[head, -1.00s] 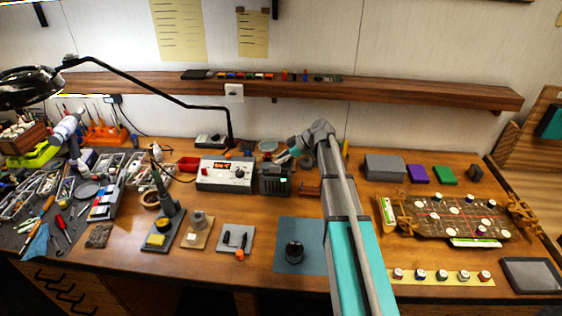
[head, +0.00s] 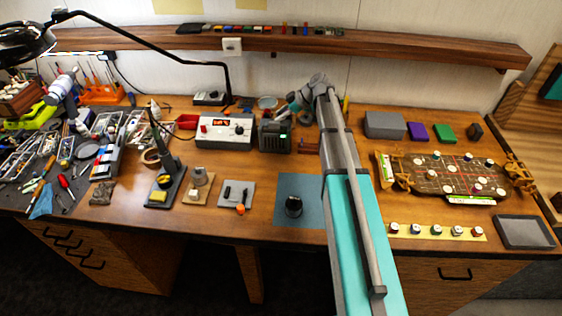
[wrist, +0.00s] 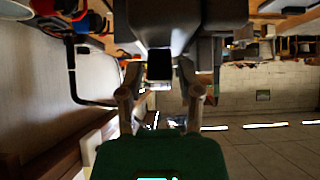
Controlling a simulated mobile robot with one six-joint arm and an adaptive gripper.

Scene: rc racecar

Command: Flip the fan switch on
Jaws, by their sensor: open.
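A dark grey-green box (head: 275,137) with a lit green spot stands on the bench beside the white bench unit with a red display. I cannot tell whether it is the fan, and no fan switch is clearly visible. My gripper (head: 290,111) is just behind and above this box in the head view, partly hidden by my arm. In the wrist view my gripper (wrist: 160,118) is open, its two fingers apart with nothing between them. A dark green box (wrist: 160,155) with a lit edge fills the bottom of that view, close to the fingertips.
The white bench unit (head: 224,130) stands left of the dark box. A lamp arm (head: 160,46) reaches over the left side. A wooden shelf (head: 400,50) with a white wall plate (head: 232,46) runs behind. A grey box (head: 385,125) stands right of my arm.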

